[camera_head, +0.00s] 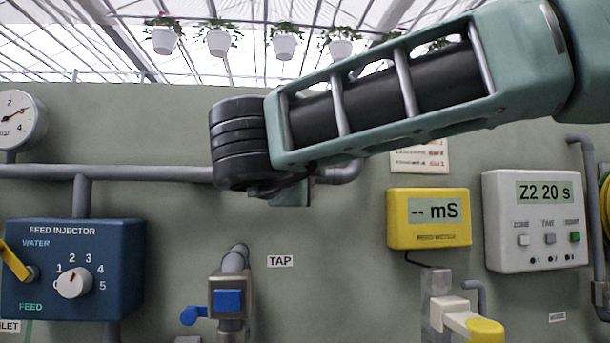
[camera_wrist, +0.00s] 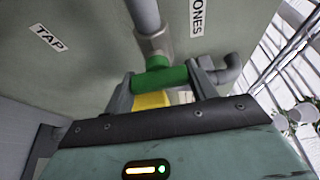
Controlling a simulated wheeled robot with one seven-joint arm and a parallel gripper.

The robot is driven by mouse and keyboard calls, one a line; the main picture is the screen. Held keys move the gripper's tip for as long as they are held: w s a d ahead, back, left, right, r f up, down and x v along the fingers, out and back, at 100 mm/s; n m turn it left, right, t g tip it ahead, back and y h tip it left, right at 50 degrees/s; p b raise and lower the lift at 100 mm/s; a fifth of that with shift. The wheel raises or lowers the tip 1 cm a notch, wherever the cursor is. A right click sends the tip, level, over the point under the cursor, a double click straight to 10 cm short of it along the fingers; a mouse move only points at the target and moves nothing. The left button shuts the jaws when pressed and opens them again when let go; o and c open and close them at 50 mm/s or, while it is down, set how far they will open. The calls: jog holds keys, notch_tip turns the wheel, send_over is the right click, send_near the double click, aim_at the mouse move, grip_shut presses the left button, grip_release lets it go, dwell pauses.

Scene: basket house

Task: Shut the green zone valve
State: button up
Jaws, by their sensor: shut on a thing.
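The green zone valve (camera_wrist: 160,77) shows in the wrist view as a green bar handle below a small green hub, beside a grey pipe joint. My gripper (camera_wrist: 163,88) has one finger at each end of the green handle and is shut on it. The handle lies across the picture, roughly crosswise to the pipe coming from the top. In the head view the valve and my fingertips are hidden behind my arm.
A grey pipe (camera_wrist: 145,14) and an elbow (camera_wrist: 229,68) sit close to my fingers, with something yellow (camera_wrist: 150,100) behind the handle. The wall also carries a blue feed injector (camera_head: 72,268), a tap (camera_head: 229,301), a yellow meter (camera_head: 428,217) and a white timer (camera_head: 535,220).

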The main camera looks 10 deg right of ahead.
jog(key=o, duration=1)
jog(key=b+v, duration=0.1)
jog(key=v, duration=1.6)
jog(key=shift+s+a, duration=0.1)
jog(key=shift+s, duration=0.1)
